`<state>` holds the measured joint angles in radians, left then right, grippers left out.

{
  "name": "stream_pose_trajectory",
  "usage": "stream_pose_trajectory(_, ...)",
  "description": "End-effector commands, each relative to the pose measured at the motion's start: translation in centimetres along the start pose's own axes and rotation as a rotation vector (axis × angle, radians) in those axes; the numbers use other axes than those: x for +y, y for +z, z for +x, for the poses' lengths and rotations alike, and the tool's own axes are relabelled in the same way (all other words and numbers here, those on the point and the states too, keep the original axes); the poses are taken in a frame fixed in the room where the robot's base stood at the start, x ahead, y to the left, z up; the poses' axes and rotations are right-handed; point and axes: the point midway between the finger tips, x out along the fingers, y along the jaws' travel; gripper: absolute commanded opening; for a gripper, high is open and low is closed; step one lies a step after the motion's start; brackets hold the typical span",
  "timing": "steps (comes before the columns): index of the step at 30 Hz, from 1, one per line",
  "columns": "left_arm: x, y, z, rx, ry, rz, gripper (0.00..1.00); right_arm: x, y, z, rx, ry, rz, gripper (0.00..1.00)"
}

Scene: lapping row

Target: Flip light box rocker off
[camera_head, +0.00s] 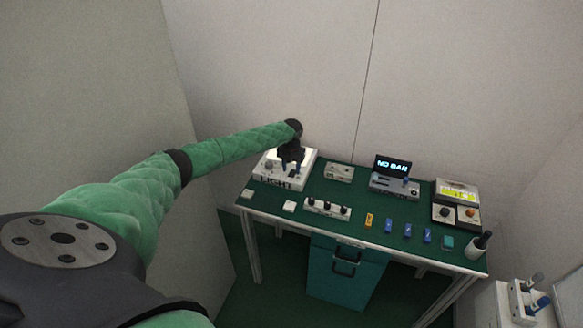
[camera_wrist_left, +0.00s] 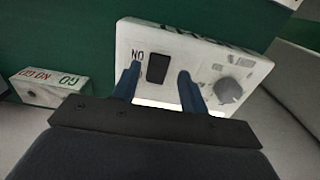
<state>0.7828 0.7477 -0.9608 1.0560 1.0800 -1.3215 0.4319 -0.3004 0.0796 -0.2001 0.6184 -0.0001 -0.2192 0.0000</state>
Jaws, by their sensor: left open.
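The light box (camera_head: 301,178) is a white box at the left end of the green table, with a bright lit panel at its back. In the left wrist view the light box (camera_wrist_left: 210,63) shows a black rocker (camera_wrist_left: 158,68) marked ON and a round grey knob (camera_wrist_left: 228,91). My left gripper (camera_head: 290,164) is over the light box and hides part of it. In the wrist view its blue fingers (camera_wrist_left: 157,80) are apart, one on each side of the rocker in the picture. I cannot tell whether they touch the box. My right gripper is not in view.
A GO/NO GO block (camera_wrist_left: 48,87) lies beside the box. The table (camera_head: 340,207) also holds a grey block (camera_head: 339,173), a display device (camera_head: 394,184), a two-knob unit (camera_head: 456,214), several small coloured blocks and a cup (camera_head: 475,249). Walls stand close behind and left.

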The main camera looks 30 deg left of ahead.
Motion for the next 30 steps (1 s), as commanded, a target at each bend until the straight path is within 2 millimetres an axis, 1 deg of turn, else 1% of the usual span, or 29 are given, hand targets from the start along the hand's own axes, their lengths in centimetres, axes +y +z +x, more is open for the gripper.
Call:
stream_pose_trajectory(1, 0.1, 0.0, 0.3, -0.001, 0.001, -0.001, 0.44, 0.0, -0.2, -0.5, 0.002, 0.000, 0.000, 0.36)
stream_pose_trajectory(6, 0.0, 0.0, 1.4, 0.000, 0.000, -0.001, 0.44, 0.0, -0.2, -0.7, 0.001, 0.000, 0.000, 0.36)
stream_pose_trajectory(14, 0.0, 0.0, 1.6, 0.001, 0.000, 0.000, 0.44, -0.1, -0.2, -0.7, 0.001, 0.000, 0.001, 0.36)
stream_pose_trajectory(15, 0.0, 0.0, 1.6, 0.001, 0.000, 0.000, 0.40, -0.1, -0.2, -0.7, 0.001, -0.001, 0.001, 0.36)
stream_pose_trajectory(17, 0.0, 0.0, 1.6, 0.001, 0.000, 0.000, 0.28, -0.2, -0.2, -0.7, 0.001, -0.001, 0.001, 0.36)
stream_pose_trajectory(18, 0.0, 0.0, 1.6, 0.001, 0.000, 0.000, 0.20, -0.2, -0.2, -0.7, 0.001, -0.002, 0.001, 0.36)
stream_pose_trajectory(20, 0.0, 0.0, 1.6, 0.001, 0.000, 0.000, 0.08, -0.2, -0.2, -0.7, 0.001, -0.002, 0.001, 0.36)
stream_pose_trajectory(21, 0.0, 0.0, 1.6, 0.001, 0.000, 0.000, 0.00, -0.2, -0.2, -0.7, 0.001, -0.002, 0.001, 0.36)
stream_pose_trajectory(26, 0.1, -0.1, 1.6, -0.006, 0.000, -0.001, 0.00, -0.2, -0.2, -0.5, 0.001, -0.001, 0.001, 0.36)
stream_pose_trajectory(30, 0.1, -0.4, 1.8, -0.059, -0.001, -0.002, 0.00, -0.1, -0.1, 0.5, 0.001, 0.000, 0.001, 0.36)
